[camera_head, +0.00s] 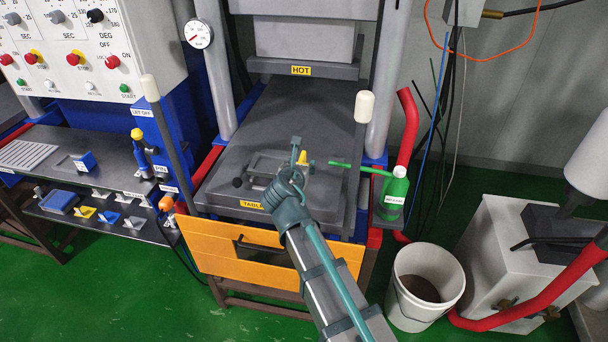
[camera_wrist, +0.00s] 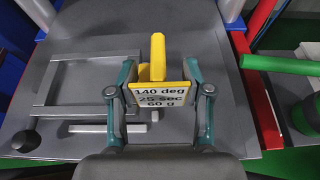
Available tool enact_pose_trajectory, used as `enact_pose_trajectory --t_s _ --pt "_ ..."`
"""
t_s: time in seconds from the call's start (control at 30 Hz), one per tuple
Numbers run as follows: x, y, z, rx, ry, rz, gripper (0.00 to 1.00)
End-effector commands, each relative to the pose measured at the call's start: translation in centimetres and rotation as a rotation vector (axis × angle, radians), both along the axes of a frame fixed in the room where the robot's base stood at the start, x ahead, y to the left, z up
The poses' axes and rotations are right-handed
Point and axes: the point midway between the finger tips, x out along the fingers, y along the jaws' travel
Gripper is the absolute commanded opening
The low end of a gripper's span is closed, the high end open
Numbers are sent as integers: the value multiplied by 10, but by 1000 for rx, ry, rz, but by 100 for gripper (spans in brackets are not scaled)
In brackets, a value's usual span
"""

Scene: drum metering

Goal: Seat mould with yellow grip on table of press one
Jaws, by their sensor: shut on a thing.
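The mould shows in the wrist view mainly as its yellow grip (camera_wrist: 158,58) and a yellow-edged label (camera_wrist: 160,98) reading 140 deg, 25 sec, 60 g. My gripper (camera_wrist: 160,92) is shut on the mould, with one teal finger on each side of the label. In the head view my gripper (camera_head: 292,180) is over the front part of the grey table of press one (camera_head: 290,115), with a bit of yellow grip (camera_head: 303,158) showing. A raised grey frame (camera_wrist: 85,58) lies on the table, left of the grip. The mould's body is mostly hidden; I cannot tell whether it touches the table.
The upper platen marked HOT (camera_head: 300,70) is above the table's back. A black knob (camera_wrist: 26,141) is at the front left. Posts with cream caps (camera_head: 364,106) flank the table. A green bottle (camera_head: 394,190) stands at right; its spout points towards the table. A white bucket (camera_head: 425,285) is on the floor.

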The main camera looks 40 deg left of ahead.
Motion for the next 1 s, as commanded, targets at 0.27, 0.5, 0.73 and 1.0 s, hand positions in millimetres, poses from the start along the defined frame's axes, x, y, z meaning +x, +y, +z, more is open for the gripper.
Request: enact_pose_trajectory --t_s 0.27,0.5,0.73,1.0 --pt "9 -7 -14 1 -1 1 0" --pt "7 -5 -39 1 0 3 0" --pt "8 -5 -41 3 -1 2 0" --pt "8 -5 -44 0 0 1 66"
